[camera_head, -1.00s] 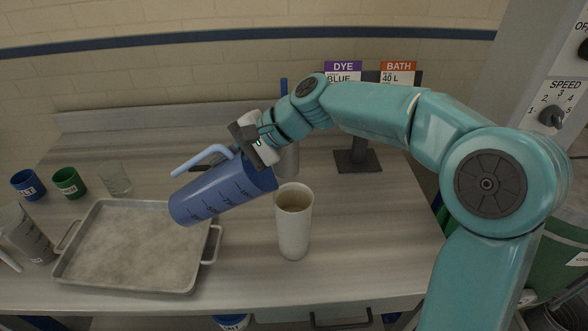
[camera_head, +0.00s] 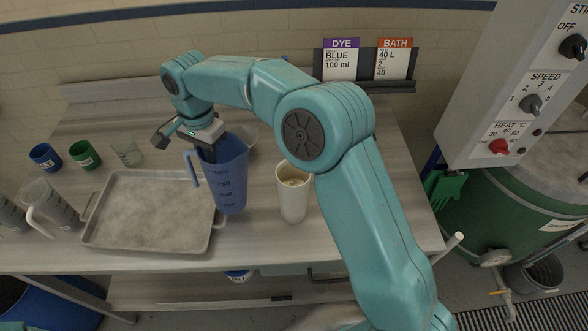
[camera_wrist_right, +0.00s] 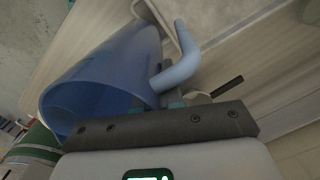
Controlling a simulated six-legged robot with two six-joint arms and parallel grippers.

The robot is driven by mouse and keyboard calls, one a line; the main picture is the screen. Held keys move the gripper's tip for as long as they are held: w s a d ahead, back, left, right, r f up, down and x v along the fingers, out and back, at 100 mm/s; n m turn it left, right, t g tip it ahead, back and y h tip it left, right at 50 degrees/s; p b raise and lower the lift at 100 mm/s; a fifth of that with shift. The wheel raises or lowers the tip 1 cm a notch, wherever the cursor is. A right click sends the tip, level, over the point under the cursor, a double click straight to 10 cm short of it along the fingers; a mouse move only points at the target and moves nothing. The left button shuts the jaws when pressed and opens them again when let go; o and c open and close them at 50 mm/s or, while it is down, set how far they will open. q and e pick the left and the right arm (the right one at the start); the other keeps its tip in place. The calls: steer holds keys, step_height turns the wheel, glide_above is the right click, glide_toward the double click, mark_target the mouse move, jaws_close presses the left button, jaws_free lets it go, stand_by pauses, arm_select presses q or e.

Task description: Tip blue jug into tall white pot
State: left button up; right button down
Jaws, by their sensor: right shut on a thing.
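The blue jug (camera_head: 230,184) is nearly upright, just left of the tall white pot (camera_head: 293,199), between it and the metal tray. My right gripper (camera_head: 206,140) is shut on the jug near its rim and handle. In the right wrist view the jug (camera_wrist_right: 95,85) fills the left part, with its pale blue handle beside the jaws (camera_wrist_right: 170,110). I cannot tell whether the jug touches the table. The pot stands upright; my arm hides part of its rim, and something pale shows inside. My left gripper is not in view.
A metal tray (camera_head: 150,243) lies left of the jug. Grey jugs (camera_head: 50,203), a blue cup (camera_head: 45,157), a green cup (camera_head: 84,155) and a clear glass (camera_head: 127,151) stand at the left. A sign stand (camera_head: 365,87) is behind; a control panel (camera_head: 530,90) is at right.

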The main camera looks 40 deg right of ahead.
steer(key=shift+w+a+r+h, duration=0.1)
steer(key=shift+a+h, duration=0.05)
steer(key=shift+h, duration=0.15)
steer(key=shift+w, duration=0.15)
steer(key=shift+r, duration=0.4)
steer(key=r, duration=0.4)
steer(key=shift+s+r, duration=0.1)
steer(key=shift+s, duration=0.1)
steer(key=shift+w, duration=0.15)
